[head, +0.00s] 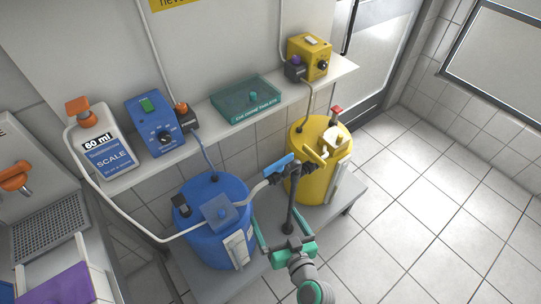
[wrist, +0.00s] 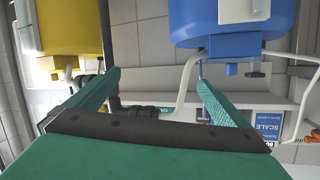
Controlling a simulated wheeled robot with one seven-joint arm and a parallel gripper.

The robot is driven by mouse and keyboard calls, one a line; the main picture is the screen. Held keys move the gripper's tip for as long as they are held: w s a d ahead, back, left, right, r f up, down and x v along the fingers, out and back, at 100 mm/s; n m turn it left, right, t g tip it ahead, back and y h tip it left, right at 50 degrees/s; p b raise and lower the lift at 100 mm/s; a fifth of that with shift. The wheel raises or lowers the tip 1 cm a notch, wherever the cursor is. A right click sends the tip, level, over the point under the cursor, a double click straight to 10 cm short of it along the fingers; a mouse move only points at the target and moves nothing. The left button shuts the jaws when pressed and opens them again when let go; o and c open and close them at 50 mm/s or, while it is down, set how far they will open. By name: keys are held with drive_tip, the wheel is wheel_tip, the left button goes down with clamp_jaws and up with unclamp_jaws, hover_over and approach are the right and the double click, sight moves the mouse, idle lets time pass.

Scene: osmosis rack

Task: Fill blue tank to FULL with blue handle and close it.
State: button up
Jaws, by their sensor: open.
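The blue tank (head: 203,247) stands on the low bench, with a pale level strip (head: 238,249) on its front; its marks are too small to read. The blue handle (head: 279,165) sits on dark valve fittings between the two tanks, on top of a dark post (head: 291,208). A white pipe runs from the valve to the blue tank. My gripper (head: 283,228) is open and empty, below the handle in the picture and apart from it. In the wrist view, the open teal fingers (wrist: 157,86) point toward the tanks, with the blue tank (wrist: 225,28) at upper right. I cannot make out the blue handle there.
The yellow tank (head: 305,187) with its yellow handle (head: 315,155) stands close to the right. The floor at right is clear.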

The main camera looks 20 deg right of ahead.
drive_tip(key=w+d+r+n+t+y, duration=0.1)
drive_tip(key=w+d+r+n+y, duration=0.1)
drive_tip(key=w+d+r, duration=0.3)
drive_tip(key=n+t+y, duration=0.1)
drive_tip(key=n+y, duration=0.2)
approach(279, 165)
drive_tip(key=w, duration=0.4)
drive_tip(key=a+x, duration=0.1)
drive_tip(key=x, duration=0.9)
drive_tip(key=shift+w+f, duration=0.2)
drive_tip(key=shift+f, duration=0.15)
drive_tip(key=shift+a, duration=0.1)
drive_tip(key=shift+c, duration=0.3)
drive_tip(key=c, duration=0.8)
